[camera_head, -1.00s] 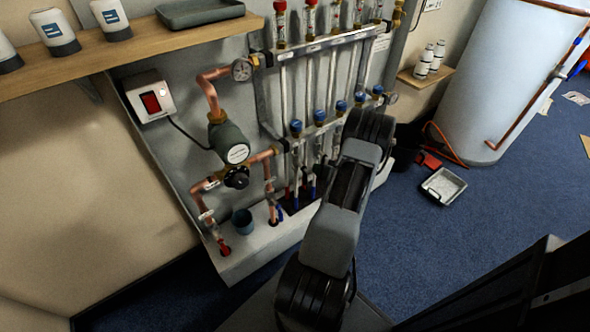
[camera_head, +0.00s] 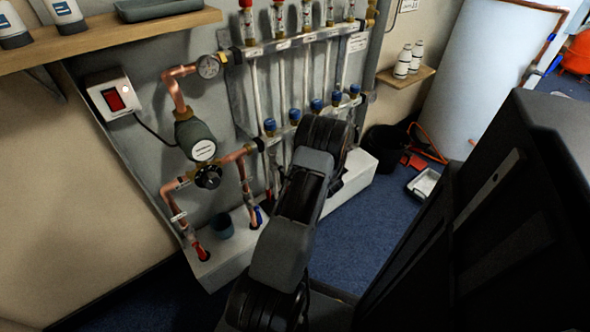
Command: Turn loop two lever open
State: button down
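The manifold's upper bar (camera_head: 292,40) holds a row of red-topped gauges (camera_head: 278,18) on the wall panel. Its lower bar (camera_head: 285,130) carries a row of blue caps (camera_head: 316,105). White pipes run between the bars. I cannot tell which part is the loop two lever; no label is readable. My grey and black arm stands in front of the lower manifold's middle and hides part of the pipes below it. My gripper does not show, so its state cannot be seen.
A pump (camera_head: 196,138) with copper pipes and a switch box (camera_head: 113,97) are left of the manifold. A wooden shelf (camera_head: 110,38) juts out at upper left. A black bucket (camera_head: 384,141) and a white tray (camera_head: 424,183) stand on the blue floor by a white cylinder (camera_head: 492,70).

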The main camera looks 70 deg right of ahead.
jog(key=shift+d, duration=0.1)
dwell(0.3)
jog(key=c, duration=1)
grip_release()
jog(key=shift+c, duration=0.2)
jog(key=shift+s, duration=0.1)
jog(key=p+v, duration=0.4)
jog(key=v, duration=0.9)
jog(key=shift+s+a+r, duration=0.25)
